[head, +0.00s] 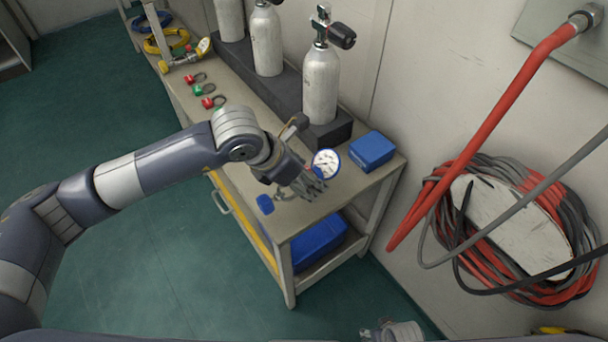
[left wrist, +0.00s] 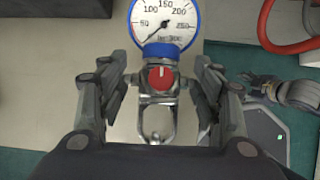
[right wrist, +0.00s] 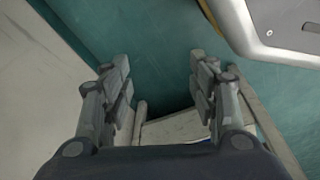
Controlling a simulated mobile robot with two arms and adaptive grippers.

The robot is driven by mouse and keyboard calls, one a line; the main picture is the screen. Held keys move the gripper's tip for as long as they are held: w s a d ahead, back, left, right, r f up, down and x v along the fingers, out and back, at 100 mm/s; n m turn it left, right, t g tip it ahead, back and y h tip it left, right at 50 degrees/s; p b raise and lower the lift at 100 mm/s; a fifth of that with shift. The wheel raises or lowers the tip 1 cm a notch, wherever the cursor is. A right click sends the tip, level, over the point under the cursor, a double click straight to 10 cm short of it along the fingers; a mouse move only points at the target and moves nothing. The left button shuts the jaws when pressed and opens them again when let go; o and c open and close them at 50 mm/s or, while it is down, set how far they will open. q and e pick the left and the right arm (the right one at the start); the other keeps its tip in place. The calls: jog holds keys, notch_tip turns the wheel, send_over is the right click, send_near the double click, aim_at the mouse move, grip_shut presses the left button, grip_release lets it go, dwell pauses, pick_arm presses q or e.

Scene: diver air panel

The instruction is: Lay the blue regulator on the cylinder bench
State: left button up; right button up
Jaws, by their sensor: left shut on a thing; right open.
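The blue regulator has a white gauge with a blue rim (head: 326,162), a blue collar, a red knob (left wrist: 161,77) and a metal yoke (left wrist: 156,122). My left gripper (head: 312,186) is shut on it, with the fingers on either side of its body in the left wrist view. The regulator is over the near end of the cylinder bench (head: 291,221). I cannot tell whether it touches the bench top; my fingers hide part of it in the head view. My right gripper (right wrist: 158,65) is open and empty, low and away from the bench top.
Grey cylinders (head: 321,85) stand in a dark rack (head: 333,131) along the wall. A blue box (head: 371,150) sits at the bench's right end. Small red and green fittings (head: 207,102) lie farther along. A blue bin (head: 320,239) is below. Red hose (head: 500,95) hangs at right.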

pick_arm(q)
jog(key=shift+f, duration=0.1)
pick_arm(e)
jog(key=shift+w+a+r, duration=0.15)
jog(key=shift+w+r, duration=0.45)
jog(key=shift+r, duration=0.05)
pick_arm(q)
jog(key=shift+f+b, duration=0.2)
jog(key=shift+b, duration=0.2)
pick_arm(e)
jog(key=shift+r, duration=0.5)
pick_arm(q)
jog(key=shift+f, duration=0.2)
jog(key=shift+f+b, duration=0.1)
jog(key=shift+b, duration=0.25)
pick_arm(e)
jog(key=r, duration=0.1)
jog(key=w+r, duration=0.1)
jog(key=shift+w+a+r+t, duration=0.1)
jog(key=shift+w+r+t, duration=0.2)
jog(key=shift+r, duration=0.1)
pick_arm(q)
jog(key=shift+d+b, duration=0.1)
jog(key=shift+b, duration=0.2)
pick_arm(e)
jog(key=shift+w+r, duration=0.1)
jog(key=shift+r, duration=0.8)
